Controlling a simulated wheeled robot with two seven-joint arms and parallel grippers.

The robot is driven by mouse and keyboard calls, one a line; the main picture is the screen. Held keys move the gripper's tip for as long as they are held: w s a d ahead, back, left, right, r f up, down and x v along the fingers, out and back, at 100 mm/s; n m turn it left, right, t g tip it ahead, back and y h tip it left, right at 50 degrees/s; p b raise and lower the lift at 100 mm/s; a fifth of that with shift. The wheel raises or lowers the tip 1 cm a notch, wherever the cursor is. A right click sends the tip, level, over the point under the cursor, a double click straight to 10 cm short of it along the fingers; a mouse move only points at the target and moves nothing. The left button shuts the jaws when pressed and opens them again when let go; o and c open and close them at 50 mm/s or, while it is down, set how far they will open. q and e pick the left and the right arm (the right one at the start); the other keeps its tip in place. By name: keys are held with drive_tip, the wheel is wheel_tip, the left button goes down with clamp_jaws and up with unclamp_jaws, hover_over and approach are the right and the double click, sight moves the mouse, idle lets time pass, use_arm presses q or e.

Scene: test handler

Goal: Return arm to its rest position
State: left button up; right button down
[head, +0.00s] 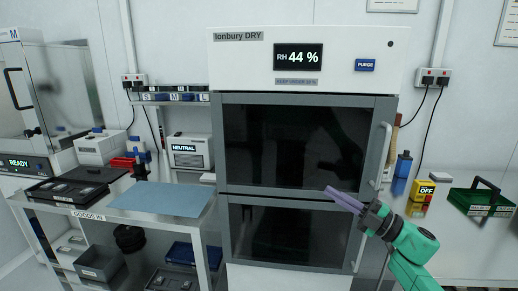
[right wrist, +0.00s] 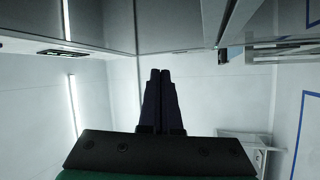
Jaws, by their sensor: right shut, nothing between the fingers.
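My right gripper (head: 345,199) is in front of the dry cabinet in the head view, with its purple fingers together and pointing up and left. Its green arm comes in from the lower right. In the right wrist view the dark fingers (right wrist: 160,100) are closed side by side with nothing between them. My left gripper is not in view. The dry cabinet (head: 305,100) has two dark glass doors, both shut, with vertical handles on the right. Its display reads RH 44 %. The fingers overlap the cabinet's right side; whether they touch it I cannot tell.
A grey table (head: 205,218) at left bears a blue mat (head: 160,198) and black trays (head: 68,190). A machine (head: 35,95) reading READY stands far left.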

wheel_tip(320, 180, down, 17)
drive_tip(key=s+m+t+h, duration=0.3)
drive_tip(key=m+t+h, duration=0.1)
drive_tip(key=m+h, duration=1.25)
drive_tip(key=s+d+f+m+g, duration=0.2)
drive_tip(key=s+f+m+g, duration=0.35)
drive_tip(key=s, duration=0.75)
drive_tip(key=s+d+f+m+g, duration=0.1)
drive_tip(key=s+f+m+g, duration=0.1)
drive_tip(key=s+f+g, duration=0.9)
drive_tip(key=s+f+t+p, duration=0.1)
drive_tip(key=s+f, duration=0.2)
drive_tip(key=f, duration=0.7)
drive_tip(key=s+f+t+p, duration=0.1)
drive_tip(key=s+f+t, duration=0.15)
drive_tip(key=f, duration=0.75)
drive_tip(key=s+d+f+g, duration=0.1)
drive_tip(key=s+f, duration=0.4)
drive_tip(key=s, duration=0.3)
drive_tip(key=s+d+f+g+h+p, duration=0.1)
drive_tip(key=s+d+f, duration=0.1)
drive_tip(key=s+f, duration=0.4)
drive_tip(key=shift+s+d+f+n, duration=0.15)
drive_tip(key=shift+s+n, duration=0.15)
drive_tip(key=shift+s, duration=0.95)
